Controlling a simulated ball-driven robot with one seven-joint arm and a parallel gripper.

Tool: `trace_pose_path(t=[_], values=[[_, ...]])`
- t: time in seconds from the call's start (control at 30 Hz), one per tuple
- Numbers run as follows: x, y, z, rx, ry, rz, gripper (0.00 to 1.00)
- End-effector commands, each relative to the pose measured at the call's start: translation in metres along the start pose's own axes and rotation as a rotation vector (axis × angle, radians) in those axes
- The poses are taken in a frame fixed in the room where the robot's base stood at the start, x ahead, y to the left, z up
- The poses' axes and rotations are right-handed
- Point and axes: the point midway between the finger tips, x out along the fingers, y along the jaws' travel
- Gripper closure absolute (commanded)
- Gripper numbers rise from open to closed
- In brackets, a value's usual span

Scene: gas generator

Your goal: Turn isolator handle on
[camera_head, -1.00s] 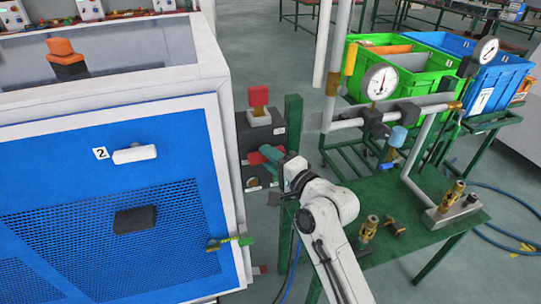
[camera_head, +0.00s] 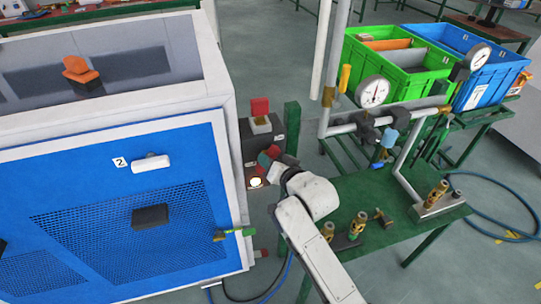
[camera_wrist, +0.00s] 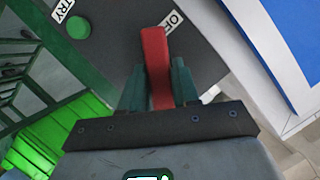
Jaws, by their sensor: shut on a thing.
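The red isolator handle (camera_wrist: 156,65) stands between the two dark green fingers of my gripper (camera_wrist: 157,84) in the wrist view, and the fingers are shut on it. Its upper end lies beside a label reading "OF", whose rest is hidden behind the handle. In the head view the handle (camera_head: 264,161) shows as a small red part at my gripper (camera_head: 270,158), mostly covered by the fingers. The isolator box (camera_head: 250,147) is dark grey, mounted beside the blue-fronted cabinet. A round lamp (camera_head: 256,182) low on the box glows pale yellow.
A red block (camera_head: 260,107) sits atop the isolator box. The cabinet (camera_head: 228,130) stands close on the left. A green button (camera_wrist: 78,27) is on the panel.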

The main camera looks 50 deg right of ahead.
Motion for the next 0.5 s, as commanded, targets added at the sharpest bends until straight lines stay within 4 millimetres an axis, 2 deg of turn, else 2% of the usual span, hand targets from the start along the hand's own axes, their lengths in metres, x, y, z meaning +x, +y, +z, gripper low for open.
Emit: trace_pose_path(t=[0.5], values=[[0.0008, -0.0026, 0.0023, -0.405, -0.001, 0.167, 1.0]])
